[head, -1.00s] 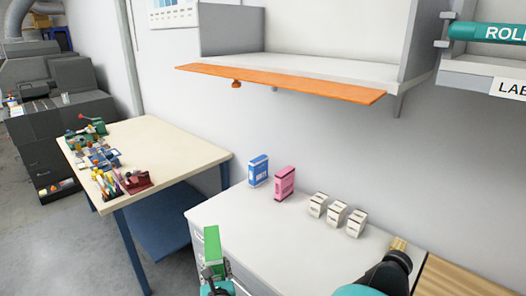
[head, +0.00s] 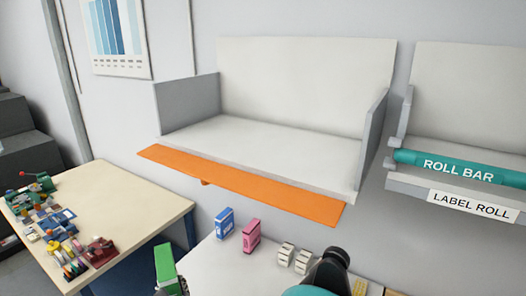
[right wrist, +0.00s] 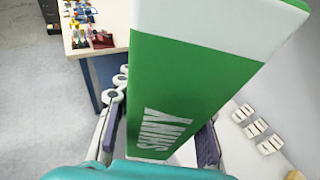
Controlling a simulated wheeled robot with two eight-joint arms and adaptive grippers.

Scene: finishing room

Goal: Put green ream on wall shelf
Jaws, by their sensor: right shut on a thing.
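The green ream (head: 165,264) has a white end and the word SHINY on its side; it fills the middle of the right wrist view (right wrist: 190,85). My right gripper (head: 174,286) is shut on it, with a finger on either side in the right wrist view (right wrist: 157,140). The ream is held up, clear of the worktop, below and left of the wall shelf. The wall shelf (head: 270,138) is white with grey side walls and an orange strip (head: 240,186) along its front. Its bare deck is empty. My left gripper is not in view.
A blue box (head: 224,223), a pink box (head: 251,236) and small white boxes (head: 294,258) stand on the white worktop (head: 222,262) under the shelf. A teal roll bar (head: 450,168) is to the right. A cluttered table (head: 125,200) is at left.

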